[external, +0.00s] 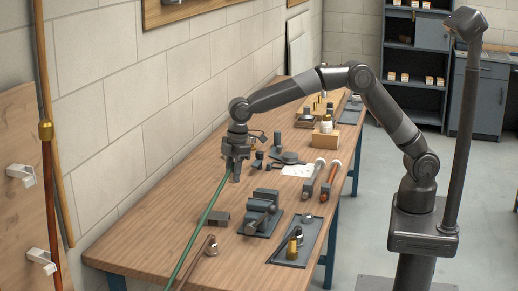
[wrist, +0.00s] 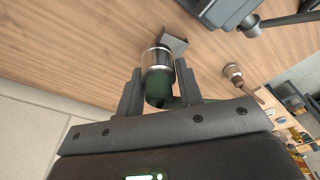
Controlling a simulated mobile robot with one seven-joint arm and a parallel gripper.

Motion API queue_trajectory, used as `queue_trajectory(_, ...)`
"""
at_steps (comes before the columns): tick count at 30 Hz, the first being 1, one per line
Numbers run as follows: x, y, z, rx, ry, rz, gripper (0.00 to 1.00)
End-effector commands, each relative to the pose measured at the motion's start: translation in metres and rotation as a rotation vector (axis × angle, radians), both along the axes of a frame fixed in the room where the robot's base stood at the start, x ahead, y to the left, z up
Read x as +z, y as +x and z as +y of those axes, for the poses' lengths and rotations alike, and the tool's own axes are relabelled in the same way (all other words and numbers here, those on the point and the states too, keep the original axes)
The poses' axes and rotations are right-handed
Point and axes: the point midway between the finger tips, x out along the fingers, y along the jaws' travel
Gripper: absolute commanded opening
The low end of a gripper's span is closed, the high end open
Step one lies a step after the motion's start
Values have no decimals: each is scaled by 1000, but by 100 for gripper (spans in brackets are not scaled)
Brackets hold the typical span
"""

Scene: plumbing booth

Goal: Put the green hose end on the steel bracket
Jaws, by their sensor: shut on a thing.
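My gripper (external: 236,172) is above the workbench near the wall, pointing down. It is shut on the green hose end (wrist: 158,80), a dark green piece with a silver collar, between the two fingers in the wrist view. The green hose (external: 203,222) slants from the gripper down to the lower left in the external view. A small grey angled piece, which looks like the steel bracket (external: 218,219), lies on the bench, apart from the gripper. It also shows just beyond the collar in the wrist view (wrist: 174,44). Whether the two touch cannot be told there.
A dark vise (external: 262,214) stands right of the bracket. A copper pipe piece (external: 200,248) and a dark tray (external: 298,243) with fittings are nearer the front. Two pale hooks (external: 21,174) are on a board at left.

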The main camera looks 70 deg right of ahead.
Motion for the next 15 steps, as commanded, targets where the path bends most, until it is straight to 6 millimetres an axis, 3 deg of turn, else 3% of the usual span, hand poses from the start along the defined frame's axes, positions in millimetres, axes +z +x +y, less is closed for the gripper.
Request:
queue_trajectory(3, 4, 10, -34, -17, 1, -1, 10)
queue_trajectory(7, 6, 14, -50, -23, 1, -1, 10)
queue_trajectory(11, -3, 15, -40, -21, -1, 1, 10)
queue_trajectory(15, -21, 16, -9, -19, -1, 1, 10)
